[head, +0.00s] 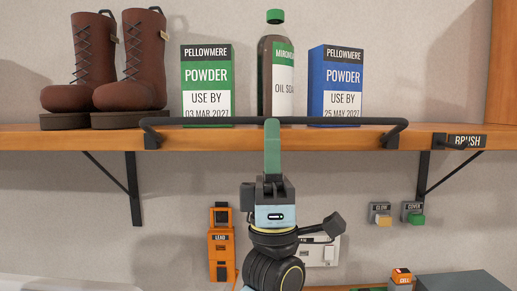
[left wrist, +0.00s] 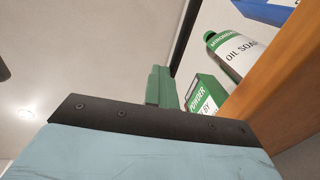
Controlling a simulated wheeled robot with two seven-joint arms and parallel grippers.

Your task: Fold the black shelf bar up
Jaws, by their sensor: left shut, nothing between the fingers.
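The black shelf bar (head: 210,121) is a long rod with bent ends, joined to the shelf's front edge at two black mounts. It stands out toward me and its long part looks level, just above the edge line in the head view. My left gripper (head: 272,122) points up, its green fingers shut and empty. Its fingertips overlap the middle of the bar; I cannot tell whether they touch it. The left wrist view shows the green fingers (left wrist: 160,87) and a dark rod, the bar (left wrist: 185,35), beyond them. My right gripper is not in view.
The wooden shelf (head: 60,138) holds brown boots (head: 130,65), a green powder box (head: 206,80), an oil soap bottle (head: 276,65) and a blue powder box (head: 335,80). A BRUSH label (head: 466,142) is on its edge. Black brackets (head: 132,185) support it. An orange LEAD device (head: 221,245) hangs below.

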